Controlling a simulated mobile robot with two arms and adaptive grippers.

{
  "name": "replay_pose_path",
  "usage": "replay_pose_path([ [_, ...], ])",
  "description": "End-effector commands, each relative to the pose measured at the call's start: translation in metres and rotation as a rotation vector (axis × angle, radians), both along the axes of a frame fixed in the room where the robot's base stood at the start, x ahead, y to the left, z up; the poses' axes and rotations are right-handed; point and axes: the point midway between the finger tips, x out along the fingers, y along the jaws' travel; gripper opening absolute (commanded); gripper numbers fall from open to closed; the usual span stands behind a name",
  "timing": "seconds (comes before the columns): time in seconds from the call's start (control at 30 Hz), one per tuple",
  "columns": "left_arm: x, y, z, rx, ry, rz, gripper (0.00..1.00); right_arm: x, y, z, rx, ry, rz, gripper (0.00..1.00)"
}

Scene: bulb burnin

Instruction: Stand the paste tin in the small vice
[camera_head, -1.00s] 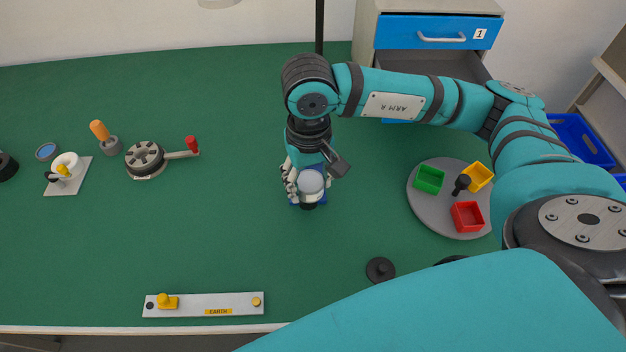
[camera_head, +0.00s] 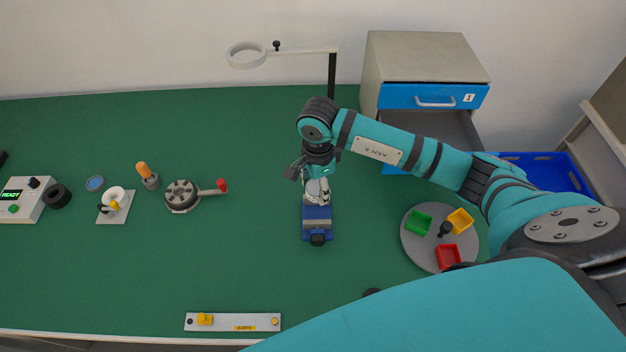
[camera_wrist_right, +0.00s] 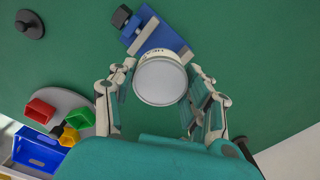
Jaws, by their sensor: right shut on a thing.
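The paste tin (camera_wrist_right: 160,82), a pale round tin with a grey-white top, sits between the two fingers of my right gripper (camera_wrist_right: 160,98) in the right wrist view. My right gripper is shut on it. In the head view, the right gripper (camera_head: 316,190) and the tin (camera_head: 312,186) are at the back end of the small vice (camera_head: 317,216). The blue vice (camera_wrist_right: 158,35) lies just beyond the tin in the wrist view, and the tin overlaps its near part. I cannot tell whether the tin touches the vice. My left gripper is not in view.
A grey round tray (camera_head: 410,250) with green, yellow and red bins stands right of the vice. A drawer cabinet (camera_head: 415,60) is behind. A lever device (camera_head: 182,195) and an earth bar (camera_head: 225,322) are to the left. The green mat between is clear.

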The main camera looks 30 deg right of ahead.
Motion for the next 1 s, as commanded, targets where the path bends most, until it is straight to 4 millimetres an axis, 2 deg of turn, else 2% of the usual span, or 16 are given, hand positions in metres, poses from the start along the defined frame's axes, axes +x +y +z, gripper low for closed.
replay_pose_path([
  [0.27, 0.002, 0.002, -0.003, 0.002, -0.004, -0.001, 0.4, 0.0, -0.001, -0.01, 0.0, -0.001, -0.031, 0.1],
  [0.8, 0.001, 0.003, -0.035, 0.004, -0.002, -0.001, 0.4, 0.001, -0.002, -0.057, 0.0, -0.003, -0.028, 0.1],
  [1.0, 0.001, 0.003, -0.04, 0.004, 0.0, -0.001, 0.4, 0.001, -0.001, -0.061, 0.0, -0.002, -0.027, 0.1],
])
